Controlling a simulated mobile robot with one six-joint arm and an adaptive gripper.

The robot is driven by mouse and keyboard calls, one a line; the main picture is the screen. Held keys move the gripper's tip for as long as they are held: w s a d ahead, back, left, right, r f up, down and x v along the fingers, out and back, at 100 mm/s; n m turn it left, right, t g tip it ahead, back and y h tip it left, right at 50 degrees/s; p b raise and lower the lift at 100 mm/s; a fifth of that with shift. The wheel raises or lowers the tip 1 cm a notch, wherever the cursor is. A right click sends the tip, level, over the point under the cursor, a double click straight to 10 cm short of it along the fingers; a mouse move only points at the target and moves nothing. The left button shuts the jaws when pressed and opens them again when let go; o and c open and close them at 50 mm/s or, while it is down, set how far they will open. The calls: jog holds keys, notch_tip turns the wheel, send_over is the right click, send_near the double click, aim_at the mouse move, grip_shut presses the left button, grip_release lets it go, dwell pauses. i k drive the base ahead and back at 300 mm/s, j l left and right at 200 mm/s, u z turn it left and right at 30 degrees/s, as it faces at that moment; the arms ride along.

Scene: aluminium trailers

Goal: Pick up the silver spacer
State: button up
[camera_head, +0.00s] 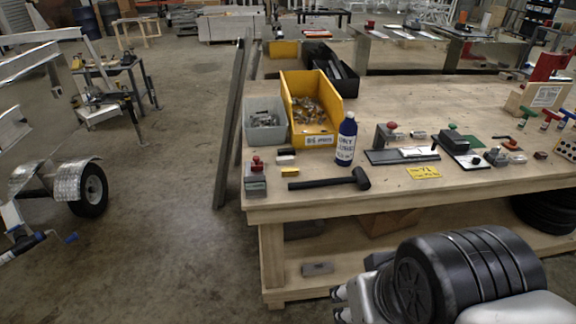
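A small silver cylindrical piece (418,134) lies on the wooden workbench (420,204), right of a grey block with a red knob (388,132). It looks like a spacer, but it is too small here to be sure. Other small silver pieces (496,156) sit farther right on the bench, and I cannot tell their kind. My arm shows as a large black and grey part at the lower right, in front of the bench. I cannot make out my gripper's fingers in this view.
A yellow bin (300,90) and a grey bin (256,130) hold small metal parts at the bench's left. A blue bottle (346,140) and a black mallet (330,182) are near the front edge. Open floor (160,260) lies left of the bench.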

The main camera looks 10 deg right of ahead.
aim_at(286, 160)
jog(key=i+l+u, duration=0.3)
jog(key=i, duration=0.45)
jog(key=i+l+u, duration=0.3)
jog(key=i+l, duration=0.4)
